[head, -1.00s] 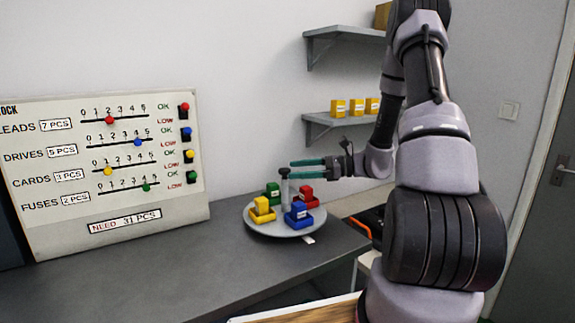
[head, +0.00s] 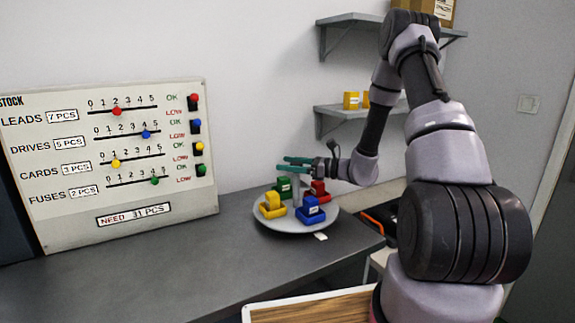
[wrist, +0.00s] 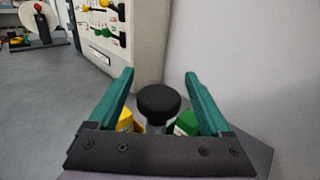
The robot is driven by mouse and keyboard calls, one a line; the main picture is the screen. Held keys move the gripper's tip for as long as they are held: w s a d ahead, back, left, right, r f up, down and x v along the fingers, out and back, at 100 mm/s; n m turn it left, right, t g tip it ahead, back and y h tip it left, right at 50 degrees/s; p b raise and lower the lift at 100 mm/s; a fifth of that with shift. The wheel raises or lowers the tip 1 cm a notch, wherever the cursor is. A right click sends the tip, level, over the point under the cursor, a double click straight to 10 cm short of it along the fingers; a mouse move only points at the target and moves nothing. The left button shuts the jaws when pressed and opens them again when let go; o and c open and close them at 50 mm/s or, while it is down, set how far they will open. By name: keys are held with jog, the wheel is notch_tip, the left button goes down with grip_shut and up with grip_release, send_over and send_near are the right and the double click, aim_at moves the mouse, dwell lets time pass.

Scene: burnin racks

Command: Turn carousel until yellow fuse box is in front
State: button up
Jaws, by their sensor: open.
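The carousel (head: 275,226) is a round grey plate on the dark table, with a grey centre post (head: 296,189). The yellow fuse box (head: 273,206) sits at its left, the blue box (head: 311,210) at the front right, the green box (head: 284,188) at the back and the red box (head: 319,191) at the right. My gripper (head: 298,163) is open at the top of the post. In the wrist view, the post's round black knob (wrist: 158,100) lies between the two teal fingers, apart from both. Parts of the yellow box (wrist: 126,118) and green box (wrist: 186,122) show behind the gripper body.
A white board (head: 110,165) with sliders and coloured buttons stands on the table (head: 215,265) at left. Wall shelves (head: 355,110) hang behind my arm. A white tag (head: 320,236) lies at the carousel's front edge. The table's left front is clear.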

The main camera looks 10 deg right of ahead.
jog(key=shift+w+a, duration=0.1)
jog(key=shift+a, duration=0.2)
grip_shut()
